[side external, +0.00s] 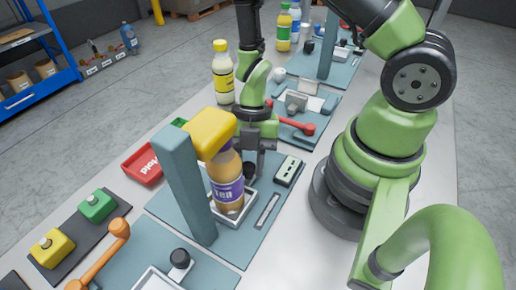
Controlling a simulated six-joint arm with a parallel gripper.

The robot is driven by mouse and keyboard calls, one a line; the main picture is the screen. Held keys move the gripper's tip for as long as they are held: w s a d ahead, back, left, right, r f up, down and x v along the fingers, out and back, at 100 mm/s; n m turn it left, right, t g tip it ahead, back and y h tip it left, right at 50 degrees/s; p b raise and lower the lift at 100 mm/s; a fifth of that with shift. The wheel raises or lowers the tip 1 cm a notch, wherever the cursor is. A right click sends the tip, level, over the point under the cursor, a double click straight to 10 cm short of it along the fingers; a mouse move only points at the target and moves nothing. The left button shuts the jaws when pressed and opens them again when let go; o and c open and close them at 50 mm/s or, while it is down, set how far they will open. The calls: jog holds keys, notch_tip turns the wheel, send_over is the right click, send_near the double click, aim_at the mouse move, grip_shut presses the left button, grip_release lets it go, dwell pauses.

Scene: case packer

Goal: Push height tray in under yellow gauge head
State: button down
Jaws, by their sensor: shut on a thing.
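The yellow gauge head (213,133) sits on top of a blue-grey post (186,185). A tea bottle (226,184) with a purple label stands upright in the pale height tray (231,221). From this view the head overlaps the bottle's top, so the gap between them cannot be told. My gripper (262,157) is low beside the bottle on the tray's far side. It is shut on what looks like the tray's handle; the bottle and the jaws hide most of the grip.
A grey box with buttons (289,171) and a slotted strip (267,211) lie right of the tray. A red tray (143,163) is left of the post. Green (97,206) and yellow (52,248) button blocks are front left. A yellow-labelled bottle (222,75) stands behind.

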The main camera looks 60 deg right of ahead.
jog(key=shift+w+a, duration=0.1)
jog(key=shift+a, duration=1)
jog(key=c, duration=0.9)
grip_release()
jog(key=shift+o, duration=0.2)
jog(key=shift+r, duration=0.1)
jog(key=v, duration=1)
